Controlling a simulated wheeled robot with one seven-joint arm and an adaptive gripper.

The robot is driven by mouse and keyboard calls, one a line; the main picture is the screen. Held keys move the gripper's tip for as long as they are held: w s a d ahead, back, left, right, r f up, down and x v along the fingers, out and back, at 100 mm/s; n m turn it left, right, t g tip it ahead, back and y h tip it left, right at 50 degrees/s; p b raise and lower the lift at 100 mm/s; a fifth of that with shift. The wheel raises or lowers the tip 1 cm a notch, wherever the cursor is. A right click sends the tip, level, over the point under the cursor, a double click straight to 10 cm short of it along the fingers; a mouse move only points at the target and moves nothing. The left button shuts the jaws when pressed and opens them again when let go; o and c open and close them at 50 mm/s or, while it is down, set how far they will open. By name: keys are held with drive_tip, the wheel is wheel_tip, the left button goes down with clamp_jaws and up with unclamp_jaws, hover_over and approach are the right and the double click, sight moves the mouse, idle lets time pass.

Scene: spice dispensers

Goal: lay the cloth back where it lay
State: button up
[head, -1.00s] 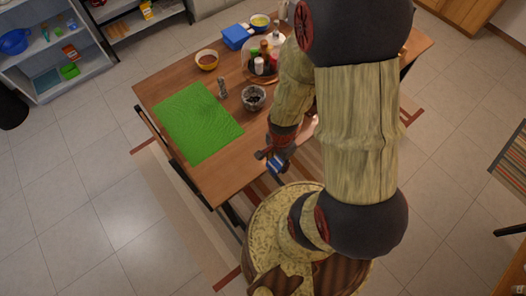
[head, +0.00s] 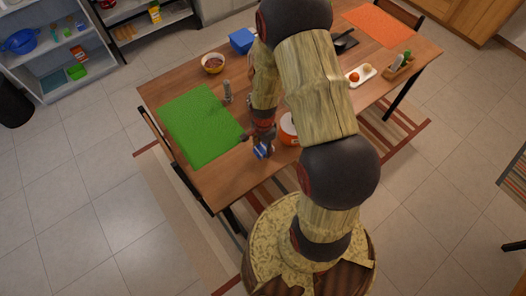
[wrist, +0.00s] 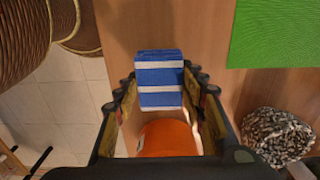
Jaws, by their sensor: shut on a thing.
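The cloth (wrist: 160,97) is a folded blue and white striped bundle, held between the fingers of my gripper (wrist: 160,100) in the wrist view. In the head view the cloth (head: 262,151) shows as a small blue and white patch below my gripper (head: 258,143), over the table near its front edge. I cannot tell whether it touches the table. It is to the right of the green mat (head: 200,122) in the head view.
An orange pot (head: 288,130) stands close beside the cloth; its top (wrist: 167,138) shows in the wrist view. A patterned grey bowl (wrist: 278,135) is nearby. A grinder (head: 227,91), a bowl (head: 213,63) and a blue box (head: 241,40) stand further back.

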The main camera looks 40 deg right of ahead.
sight(263, 151)
drive_tip(key=shift+w+f, duration=0.25)
drive_tip(key=shift+f, duration=0.15)
drive_tip(key=shift+f+b, duration=0.4)
drive_tip(key=shift+f, duration=0.95)
drive_tip(key=shift+f, duration=0.2)
drive_tip(key=o, duration=1.1)
drive_tip(key=shift+r, duration=0.15)
